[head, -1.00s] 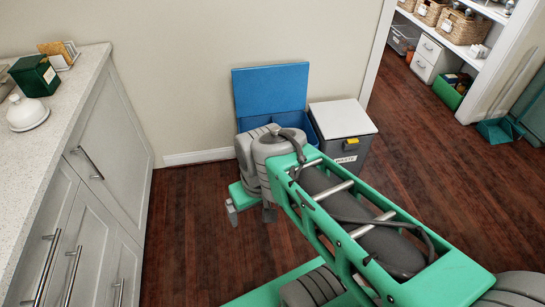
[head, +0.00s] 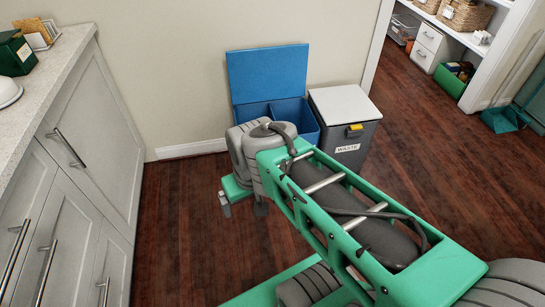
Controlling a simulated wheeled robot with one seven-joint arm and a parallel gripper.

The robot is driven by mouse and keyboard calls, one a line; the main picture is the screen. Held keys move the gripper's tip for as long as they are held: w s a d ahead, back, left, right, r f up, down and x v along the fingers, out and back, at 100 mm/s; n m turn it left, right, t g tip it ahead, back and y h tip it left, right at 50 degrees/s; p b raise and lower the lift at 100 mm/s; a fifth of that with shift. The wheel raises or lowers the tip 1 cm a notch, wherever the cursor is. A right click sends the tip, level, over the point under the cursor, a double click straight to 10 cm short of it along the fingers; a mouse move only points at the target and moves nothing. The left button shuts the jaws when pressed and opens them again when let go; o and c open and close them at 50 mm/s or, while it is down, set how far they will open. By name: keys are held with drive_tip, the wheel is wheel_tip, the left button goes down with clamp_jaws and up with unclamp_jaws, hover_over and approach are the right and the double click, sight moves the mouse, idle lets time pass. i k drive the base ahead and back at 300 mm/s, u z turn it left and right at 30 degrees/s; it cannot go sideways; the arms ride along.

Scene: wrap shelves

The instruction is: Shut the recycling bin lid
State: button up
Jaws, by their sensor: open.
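The blue recycling bin (head: 308,124) stands against the wall, partly hidden behind my arm. Its blue lid (head: 268,72) is open, standing up and leaning back against the wall. The inside of the bin shows as two compartments. My gripper (head: 241,207) is at the end of the green and grey arm, in front of the bin and to its lower left. It points downward, its two grey fingers are apart, and nothing shows between them. It does not touch the lid.
A grey waste bin (head: 354,150) with a shut white lid stands right beside the blue bin. A counter with grey cabinets (head: 90,140) runs along the left. Dark wood floor (head: 185,220) is clear between the cabinets and my arm. A pantry shelf (head: 465,40) is at the upper right.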

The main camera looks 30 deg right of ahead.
sight(274, 73)
drive_tip(key=z, duration=0.5)
drive_tip(key=i, duration=1.7)
drive_tip(key=u, duration=0.45)
